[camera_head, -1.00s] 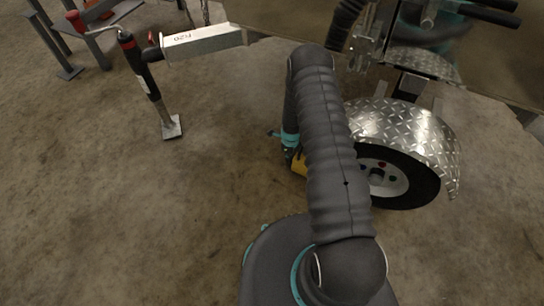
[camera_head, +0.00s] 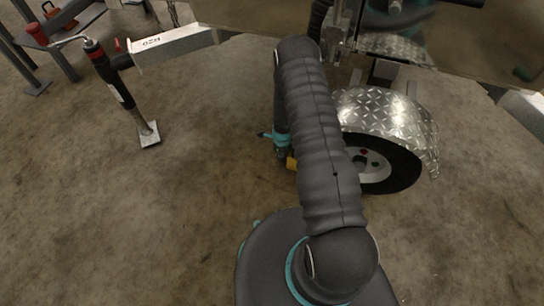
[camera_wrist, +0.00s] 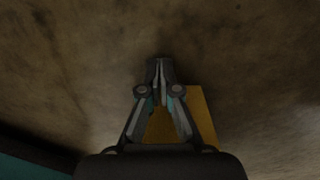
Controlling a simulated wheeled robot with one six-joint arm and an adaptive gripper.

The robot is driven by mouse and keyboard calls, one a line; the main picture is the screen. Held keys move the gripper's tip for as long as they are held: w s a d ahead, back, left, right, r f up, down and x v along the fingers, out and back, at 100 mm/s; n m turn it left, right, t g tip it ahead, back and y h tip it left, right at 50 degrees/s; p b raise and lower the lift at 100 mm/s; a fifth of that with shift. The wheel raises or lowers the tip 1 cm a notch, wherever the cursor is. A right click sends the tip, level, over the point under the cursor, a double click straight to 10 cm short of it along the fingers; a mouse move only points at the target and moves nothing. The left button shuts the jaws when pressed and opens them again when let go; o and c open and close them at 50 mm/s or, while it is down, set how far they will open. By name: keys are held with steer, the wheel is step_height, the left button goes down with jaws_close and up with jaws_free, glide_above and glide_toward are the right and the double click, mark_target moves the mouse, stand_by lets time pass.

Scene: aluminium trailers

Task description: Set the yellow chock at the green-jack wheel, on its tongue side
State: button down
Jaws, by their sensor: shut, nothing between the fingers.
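The yellow chock (camera_head: 291,163) shows as a small patch beside the wheel (camera_head: 376,166), on its left side; my arm hides most of it. In the wrist view the chock (camera_wrist: 203,112) lies behind and to the right of my gripper's fingers. My gripper (camera_wrist: 160,70) is shut and empty, its tips together close to the chock. Whether they touch it I cannot tell. The wheel sits under a diamond-plate fender. My arm covers the gap between chock and tyre.
A black jack with a red band (camera_head: 110,75) stands on the trailer tongue (camera_head: 172,46) at the upper left. A red and grey stand (camera_head: 60,35) is behind it. The trailer body (camera_head: 240,14) overhangs the back.

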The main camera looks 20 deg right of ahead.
mark_target(273, 157)
steer(key=shift+w+a+f+b, duration=0.1)
steer(key=shift+w+a+b, duration=0.25)
steer(key=shift+a, duration=0.1)
steer(key=shift+w+a+f+b, duration=0.15)
steer(key=shift+w+a+b, duration=0.65)
steer(key=shift+a, duration=0.3)
step_height(273, 157, up, 10)
steer(key=p, duration=0.1)
steer(key=shift+r, duration=0.25)
steer(key=shift+w+a, duration=0.1)
